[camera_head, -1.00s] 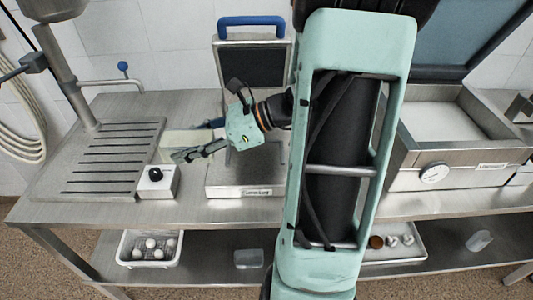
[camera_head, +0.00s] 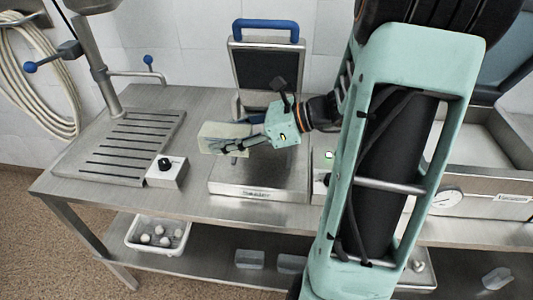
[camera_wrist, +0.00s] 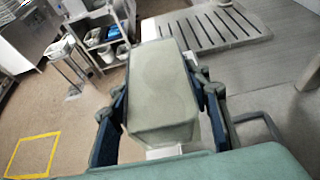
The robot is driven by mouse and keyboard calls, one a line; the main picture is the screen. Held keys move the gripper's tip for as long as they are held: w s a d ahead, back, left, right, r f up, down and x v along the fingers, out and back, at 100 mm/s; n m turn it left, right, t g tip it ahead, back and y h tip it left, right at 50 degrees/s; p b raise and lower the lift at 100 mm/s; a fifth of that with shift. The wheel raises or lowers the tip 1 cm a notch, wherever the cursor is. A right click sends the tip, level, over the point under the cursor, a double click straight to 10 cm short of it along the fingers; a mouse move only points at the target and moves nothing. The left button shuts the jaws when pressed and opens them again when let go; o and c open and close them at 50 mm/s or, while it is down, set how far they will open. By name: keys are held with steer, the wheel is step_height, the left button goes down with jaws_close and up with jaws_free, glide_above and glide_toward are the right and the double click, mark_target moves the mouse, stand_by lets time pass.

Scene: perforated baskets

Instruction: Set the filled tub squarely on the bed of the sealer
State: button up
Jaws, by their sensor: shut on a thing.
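The tub (camera_head: 219,131) is a pale, boxy container, and my gripper (camera_head: 229,144) is shut on it. In the wrist view the tub (camera_wrist: 163,85) sits between the two dark fingers, with a flat pale greenish face toward the camera. In the head view it hangs at the left side of the sealer, apparently above bed height. The sealer has a steel bed (camera_head: 258,191) and a raised dark lid (camera_head: 266,68) with a blue handle. My gripper and arm cover part of the bed. I cannot tell the exact height of the tub.
A slotted drain board (camera_head: 120,145) lies left of the sealer, with a small box with a black knob (camera_head: 167,171) at its front right. A steel chamber with a dial (camera_head: 451,200) stands to the right. A lower shelf holds a white basket (camera_head: 158,234).

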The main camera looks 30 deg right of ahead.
steer(key=w+d+f, duration=0.4)
steer(key=d, duration=0.3)
glide_above(262, 156)
step_height(262, 156, down, 5)
steer(key=shift+s+a+f+p, duration=0.1)
steer(key=shift+a+p, duration=0.05)
steer(key=shift+p, duration=0.25)
steer(key=shift+d+f, duration=0.25)
steer(key=shift+f, duration=1.55)
steer(key=shift+f, duration=0.1)
steer(key=o, duration=1)
steer(key=shift+f, duration=0.1)
steer(key=o, duration=0.5)
steer(key=shift+c, duration=0.2)
